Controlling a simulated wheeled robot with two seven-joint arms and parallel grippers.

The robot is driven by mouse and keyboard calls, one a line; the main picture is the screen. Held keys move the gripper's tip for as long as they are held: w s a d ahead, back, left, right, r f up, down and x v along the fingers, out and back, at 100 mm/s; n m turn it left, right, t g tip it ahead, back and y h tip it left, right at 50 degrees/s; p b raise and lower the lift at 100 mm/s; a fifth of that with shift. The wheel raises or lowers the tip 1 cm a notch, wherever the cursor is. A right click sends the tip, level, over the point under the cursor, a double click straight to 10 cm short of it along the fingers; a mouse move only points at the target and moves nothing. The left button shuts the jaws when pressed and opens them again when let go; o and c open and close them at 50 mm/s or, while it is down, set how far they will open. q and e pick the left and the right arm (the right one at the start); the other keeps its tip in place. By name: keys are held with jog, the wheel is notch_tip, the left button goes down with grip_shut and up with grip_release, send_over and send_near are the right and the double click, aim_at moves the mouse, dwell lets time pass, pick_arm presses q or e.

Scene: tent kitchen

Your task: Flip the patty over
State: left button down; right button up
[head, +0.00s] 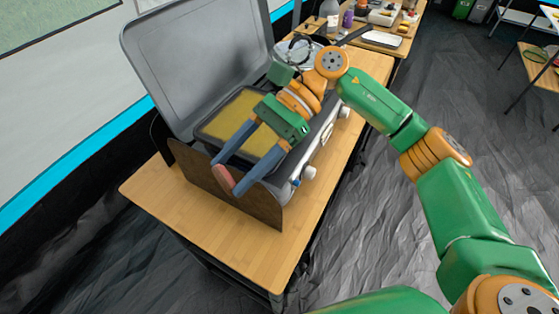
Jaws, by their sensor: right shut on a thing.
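The patty (223,179) is a pinkish-red disc seen nearly edge-on, tilted between the blue fingertips of my right gripper (226,178). The gripper is shut on it, above the front left end of the grill, near the top of the brown side panel (216,187). The grill (297,177) has its grey lid (197,58) open. Its dark-rimmed cooking tray has a yellowish surface (240,111), partly hidden by my right gripper. I cannot tell whether the patty touches the panel. My left gripper is not in view.
The grill stands on a wooden table (260,258) with bare wood at its near end. A second table behind holds a white tray (382,38), a purple bottle (348,18) and other items. Dark wrinkled floor (400,220) lies to the right.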

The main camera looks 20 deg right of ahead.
jog(key=w+m+t+y, duration=0.1)
jog(key=w+m+t, duration=0.1)
jog(key=w+r+m+t+y, duration=0.1)
jog(key=w+m+t, duration=0.1)
jog(key=shift+w+a+y+p, duration=0.1)
jog(key=shift+a+y+p, duration=0.2)
jog(key=shift+a, duration=0.1)
jog(key=w+d+m+t, duration=0.3)
jog(key=d+t, duration=0.1)
jog(key=w+d+f+m+t+h, duration=0.1)
jog(key=w+d+m+t, duration=0.2)
jog(key=w+d+t, duration=0.1)
jog(key=w+d+m+t+h+p, duration=0.1)
jog(key=w+d+m+t, duration=0.2)
jog(key=d+t, duration=0.1)
jog(key=shift+w+d+f+m+t, duration=0.2)
jog(key=shift+w+f+m+t, duration=0.1)
jog(key=shift+f, duration=0.1)
jog(key=w+a+f+b, duration=0.2)
jog(key=f, duration=0.1)
jog(key=shift+f, duration=0.1)
jog(key=shift+f+b, duration=0.5)
jog(key=shift+r, duration=0.1)
